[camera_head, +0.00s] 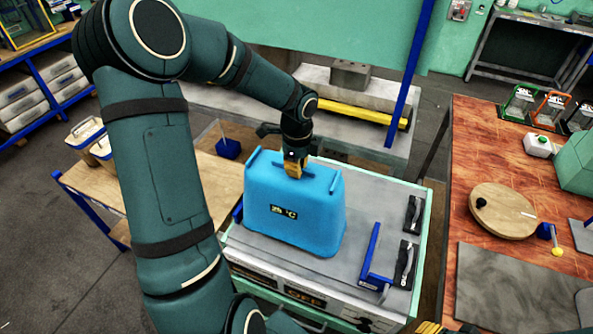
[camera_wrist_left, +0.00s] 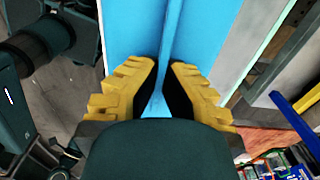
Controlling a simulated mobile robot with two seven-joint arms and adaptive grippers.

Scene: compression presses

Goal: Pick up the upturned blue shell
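The blue shell (camera_head: 293,210) stands upturned on the grey top of the press bench, with a small dark label on its front. My left gripper (camera_head: 293,172) reaches down to the shell's top from above. In the left wrist view, its yellow fingers (camera_wrist_left: 164,78) lie on both sides of a narrow blue ridge on the shell (camera_wrist_left: 212,30), with the tips close against it. The gripper looks shut on this ridge; the exact contact is partly hidden. The shell appears to rest on the bench.
Blue angled brackets (camera_head: 371,262) and black handles (camera_head: 413,214) stand on the bench right of the shell. A wooden table (camera_head: 505,160) with a round board (camera_head: 503,212) is at the right. A low wooden table (camera_head: 205,185) is at the left. A blue post (camera_head: 410,75) rises behind.

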